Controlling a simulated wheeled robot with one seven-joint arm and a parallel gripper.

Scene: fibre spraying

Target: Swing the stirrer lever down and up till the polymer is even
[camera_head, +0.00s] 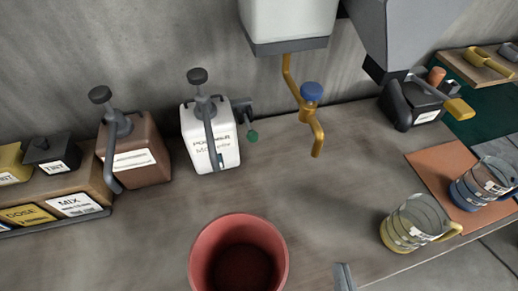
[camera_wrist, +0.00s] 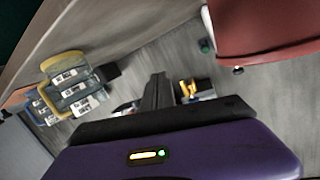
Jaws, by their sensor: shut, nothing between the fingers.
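The white polymer container (camera_head: 212,143) stands against the back wall in the head view, with a label on its front. A grey lever arm with a dark knob (camera_head: 197,75) rises from its top, and a grey handle hangs down its front. A dark bracket with a green knob (camera_head: 252,136) sticks out of its right side. The polymer inside is hidden. In the wrist view my gripper (camera_wrist: 158,90) is shut and empty. In the head view only a small grey tip of my gripper (camera_head: 345,278) shows at the bottom edge, well apart from the container.
A brown container (camera_head: 135,160) with a similar lever stands to the left. A red bucket (camera_head: 200,262) stands in front. A yellow crank with a blue knob (camera_head: 312,92) hangs under a white hopper (camera_head: 288,20). Two measuring jugs (camera_head: 415,222) (camera_head: 485,183) stand at right.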

